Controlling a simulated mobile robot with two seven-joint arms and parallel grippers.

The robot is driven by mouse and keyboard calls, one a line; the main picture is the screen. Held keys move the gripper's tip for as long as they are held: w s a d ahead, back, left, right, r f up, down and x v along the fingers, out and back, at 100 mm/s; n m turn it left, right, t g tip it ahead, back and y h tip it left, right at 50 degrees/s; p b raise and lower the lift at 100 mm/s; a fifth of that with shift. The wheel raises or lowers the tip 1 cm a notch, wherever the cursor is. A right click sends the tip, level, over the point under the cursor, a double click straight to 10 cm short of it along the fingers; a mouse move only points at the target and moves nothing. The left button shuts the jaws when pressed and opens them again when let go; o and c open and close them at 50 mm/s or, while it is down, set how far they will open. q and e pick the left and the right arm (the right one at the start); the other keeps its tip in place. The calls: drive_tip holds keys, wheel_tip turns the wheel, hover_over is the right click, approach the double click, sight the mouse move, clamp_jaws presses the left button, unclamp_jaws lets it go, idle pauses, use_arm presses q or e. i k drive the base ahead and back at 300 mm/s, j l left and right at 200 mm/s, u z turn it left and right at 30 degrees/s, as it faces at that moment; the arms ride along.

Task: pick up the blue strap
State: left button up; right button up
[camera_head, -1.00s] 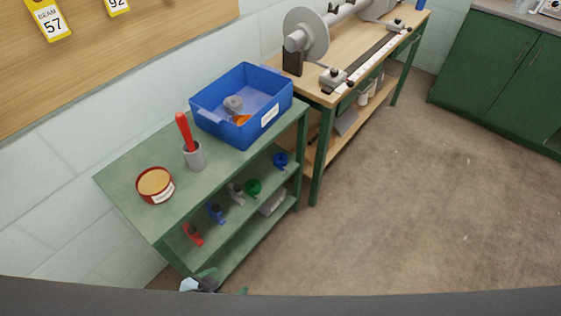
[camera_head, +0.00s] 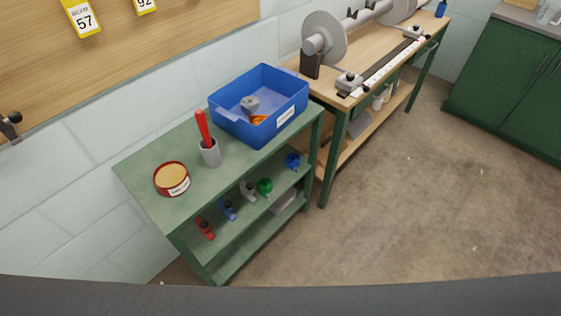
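Two blue items sit on the upper inner shelf of the green shelf unit. One blue item (camera_head: 228,209) with a dark knob-like part stands between a red one and a grey one. A rounder blue item (camera_head: 292,161) sits at the far right end of the row. Both are small, and I cannot tell for sure which is the blue strap. Neither of my grippers shows in the head view.
The green shelf unit (camera_head: 143,166) holds a red-rimmed tin (camera_head: 172,179), a grey cup (camera_head: 210,154) with a red-handled tool, and a blue bin (camera_head: 239,124). Red (camera_head: 205,229), grey (camera_head: 248,190) and green (camera_head: 265,187) items share the shelf. Floor (camera_head: 400,200) at right is clear.

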sight(292, 160)
drive_tip(key=i+l+u, duration=0.2)
drive_tip(key=u, duration=0.15)
drive_tip(key=i+l+u, duration=0.1)
drive_tip(key=l+u, duration=0.3)
drive_tip(key=i+l+u, duration=0.1)
drive_tip(key=l, duration=0.35)
drive_tip(key=i+l+u, duration=0.15)
drive_tip(key=l, duration=0.3)
drive_tip(key=i+l, duration=0.1)
drive_tip(key=l, duration=0.5)
drive_tip(key=i+l, duration=0.15)
drive_tip(key=l, duration=0.45)
drive_tip(key=i+l+u, duration=0.1)
drive_tip(key=l, duration=0.5)
drive_tip(key=i+l, duration=0.1)
drive_tip(key=l, duration=0.5)
